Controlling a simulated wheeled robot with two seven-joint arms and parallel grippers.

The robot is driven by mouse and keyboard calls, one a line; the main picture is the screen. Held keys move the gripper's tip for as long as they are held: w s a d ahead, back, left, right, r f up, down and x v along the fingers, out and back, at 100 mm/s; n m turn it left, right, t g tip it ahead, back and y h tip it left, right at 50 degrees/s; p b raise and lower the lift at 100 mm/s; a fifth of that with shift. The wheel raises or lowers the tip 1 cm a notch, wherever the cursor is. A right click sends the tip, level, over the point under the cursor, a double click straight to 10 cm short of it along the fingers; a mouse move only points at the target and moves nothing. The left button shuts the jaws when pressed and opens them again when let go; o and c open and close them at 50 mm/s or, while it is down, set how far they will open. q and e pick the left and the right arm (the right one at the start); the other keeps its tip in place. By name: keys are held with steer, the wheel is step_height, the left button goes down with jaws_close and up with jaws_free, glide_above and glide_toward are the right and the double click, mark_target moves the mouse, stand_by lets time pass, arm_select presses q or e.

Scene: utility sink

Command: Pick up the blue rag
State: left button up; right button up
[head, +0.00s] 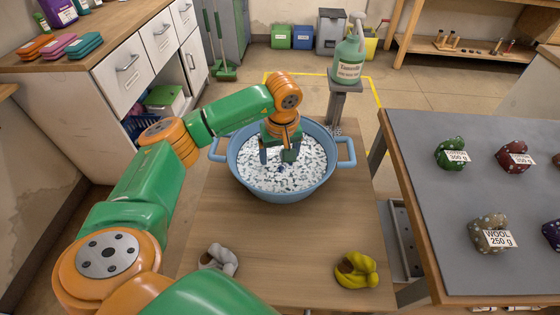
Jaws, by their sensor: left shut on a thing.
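My left gripper (279,157) points down into a blue two-handled basin (232,180) on the wooden table. Its fingertips are at the white, blue-flecked suds that fill the basin. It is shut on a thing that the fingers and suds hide. I cannot make out the blue rag itself anywhere in view. A grey-white rag (218,261) lies crumpled at the table's front left, and a yellow rag (357,270) lies at its front right. My right gripper is not in view.
A green pump bottle (348,58) stands on a post behind the basin. A grey-topped bench (420,205) on the right holds several labelled bundles. A cabinet with folded cloths (84,44) stands at left. The table between the two crumpled rags is clear.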

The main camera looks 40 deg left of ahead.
mark_target(278, 161)
arm_select(q)
steer(key=r, duration=0.3)
steer(key=shift+s+d+r+b, duration=0.15)
steer(key=shift+s+r+b, duration=0.05)
steer(key=shift+s+b, duration=0.15)
steer(key=s+d+r+p, duration=0.4)
steer(key=s+r+p, duration=0.1)
steer(key=s+r, duration=0.6)
steer(key=shift+s+d+r, duration=0.2)
steer(key=shift+s+r, duration=0.2)
steer(key=shift+s, duration=0.4)
stand_by(0.6)
